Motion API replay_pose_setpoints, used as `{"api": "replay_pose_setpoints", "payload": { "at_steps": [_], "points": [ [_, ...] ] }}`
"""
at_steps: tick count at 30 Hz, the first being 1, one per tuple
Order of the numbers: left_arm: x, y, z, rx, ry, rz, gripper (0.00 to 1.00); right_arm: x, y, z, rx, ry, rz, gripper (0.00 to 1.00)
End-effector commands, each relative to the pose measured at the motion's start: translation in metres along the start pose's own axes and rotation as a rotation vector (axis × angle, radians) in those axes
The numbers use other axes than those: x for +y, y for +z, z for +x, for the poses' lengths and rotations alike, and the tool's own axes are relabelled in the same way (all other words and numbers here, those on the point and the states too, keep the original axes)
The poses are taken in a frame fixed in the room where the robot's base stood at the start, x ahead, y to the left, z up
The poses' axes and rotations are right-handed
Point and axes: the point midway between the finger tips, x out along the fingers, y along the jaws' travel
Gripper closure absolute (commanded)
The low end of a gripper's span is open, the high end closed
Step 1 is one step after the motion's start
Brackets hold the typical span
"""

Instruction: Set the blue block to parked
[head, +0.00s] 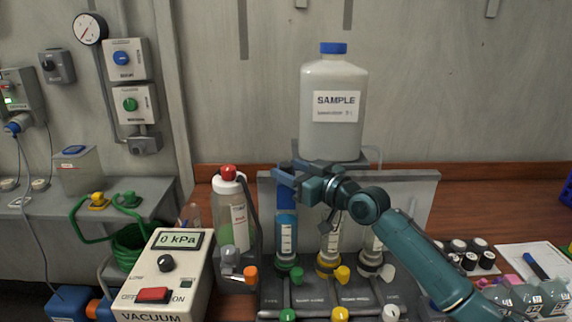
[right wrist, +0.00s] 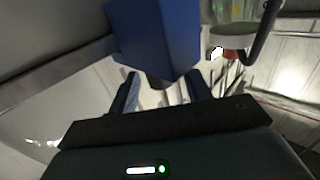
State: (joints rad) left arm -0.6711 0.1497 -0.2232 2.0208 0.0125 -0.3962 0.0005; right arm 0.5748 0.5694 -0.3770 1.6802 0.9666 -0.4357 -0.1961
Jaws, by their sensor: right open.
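The blue block (head: 286,201) is upright at the top of a clear tube (head: 286,232) with blue contents, on the left of a row of tubes. It also shows large and close in the right wrist view (right wrist: 155,40). My right gripper (head: 281,172) is open at the upper part of the block. In the right wrist view its two fingers (right wrist: 165,90) point toward the block, which fills the space ahead of and between them. I cannot tell whether the fingers touch it. The gripper partly hides the block's top in the head view. My left gripper is out of view.
A large SAMPLE bottle (head: 335,85) stands on a shelf just behind my right gripper. A red-capped bottle (head: 230,212) is close on the left. A vacuum box (head: 165,275) reading 0 kPa stands front left. Several valves with coloured handles (head: 340,273) line the tubes' base.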

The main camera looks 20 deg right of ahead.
Motion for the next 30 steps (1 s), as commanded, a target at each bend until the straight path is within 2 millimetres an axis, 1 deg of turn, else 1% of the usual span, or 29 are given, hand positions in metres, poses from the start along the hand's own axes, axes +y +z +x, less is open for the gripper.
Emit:
{"api": "replay_pose_setpoints", "payload": {
  "at_steps": [1, 3, 6, 14, 17, 30],
  "points": [
    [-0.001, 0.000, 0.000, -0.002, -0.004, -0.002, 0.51, 0.001, -0.001, 0.006, 0.001, 0.001, 0.001, 0.51],
    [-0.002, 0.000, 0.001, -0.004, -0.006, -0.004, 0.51, 0.000, -0.001, 0.011, 0.001, 0.000, 0.001, 0.51],
    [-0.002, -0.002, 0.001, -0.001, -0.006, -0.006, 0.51, 0.000, 0.000, 0.016, 0.000, 0.000, -0.001, 0.51],
    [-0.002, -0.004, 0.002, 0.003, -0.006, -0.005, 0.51, 0.000, 0.001, 0.017, 0.000, 0.000, -0.001, 0.51],
    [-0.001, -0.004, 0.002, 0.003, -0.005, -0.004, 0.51, 0.000, 0.001, 0.016, 0.000, 0.000, -0.001, 0.58],
    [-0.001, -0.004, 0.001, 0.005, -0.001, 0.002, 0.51, 0.000, 0.001, 0.016, 0.000, 0.000, 0.000, 0.94]
  ]
}}
